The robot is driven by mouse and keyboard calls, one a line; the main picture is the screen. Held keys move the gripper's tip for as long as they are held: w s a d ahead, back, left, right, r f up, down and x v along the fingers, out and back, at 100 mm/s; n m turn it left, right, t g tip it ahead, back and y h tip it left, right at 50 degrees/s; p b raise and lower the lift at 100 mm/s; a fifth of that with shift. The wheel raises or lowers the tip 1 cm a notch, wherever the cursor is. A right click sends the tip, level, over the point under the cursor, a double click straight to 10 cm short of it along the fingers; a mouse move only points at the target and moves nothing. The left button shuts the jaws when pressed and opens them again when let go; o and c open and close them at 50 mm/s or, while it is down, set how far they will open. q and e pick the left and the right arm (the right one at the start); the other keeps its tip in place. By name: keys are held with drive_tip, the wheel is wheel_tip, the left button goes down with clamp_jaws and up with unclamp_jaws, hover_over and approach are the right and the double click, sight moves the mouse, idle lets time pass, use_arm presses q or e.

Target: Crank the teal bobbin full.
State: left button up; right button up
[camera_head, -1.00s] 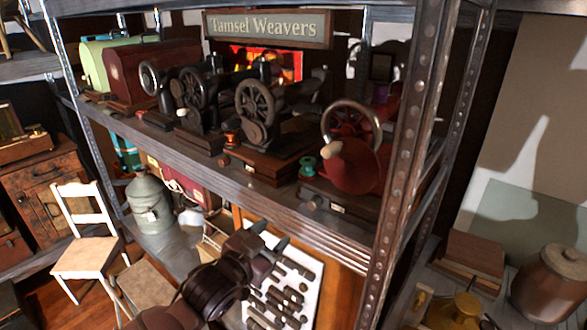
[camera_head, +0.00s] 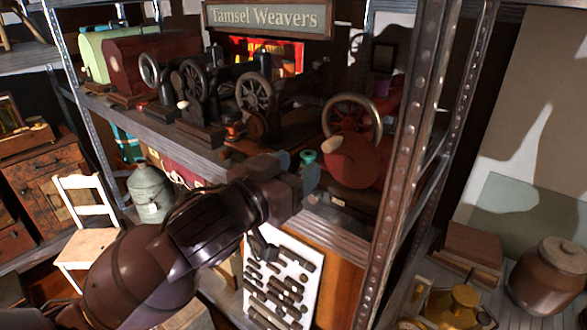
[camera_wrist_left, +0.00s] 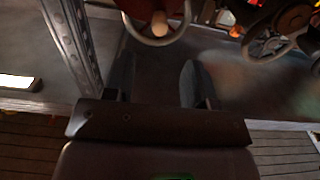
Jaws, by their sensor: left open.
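The teal bobbin (camera_head: 307,157) sits at the left front of the rightmost machine on the shelf. That machine has a red body (camera_head: 352,163), a metal handwheel (camera_head: 376,114) and a cream crank knob (camera_head: 331,147). In the left wrist view the handwheel (camera_wrist_left: 153,42) and knob (camera_wrist_left: 159,22) show at the top, beyond the fingers. My left gripper (camera_head: 298,170) is open and empty at the shelf front, just in front of the teal bobbin in the head view; its fingers (camera_wrist_left: 158,82) are apart. The bobbin's lower part is partly hidden. My right gripper is out of view.
Several dark machines stand left of the red one, the nearest with an orange-red bobbin (camera_head: 235,130). A metal shelf post (camera_head: 398,180) rises close on the right. A white panel of tools (camera_head: 250,292) hangs below. A brown jar (camera_head: 554,278) stands at lower right.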

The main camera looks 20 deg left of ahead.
sight(326, 148)
use_arm(q)
drive_tip(key=shift+x, duration=4.85)
drive_tip(key=c, duration=0.8)
drive_tip(key=shift+o, duration=0.2)
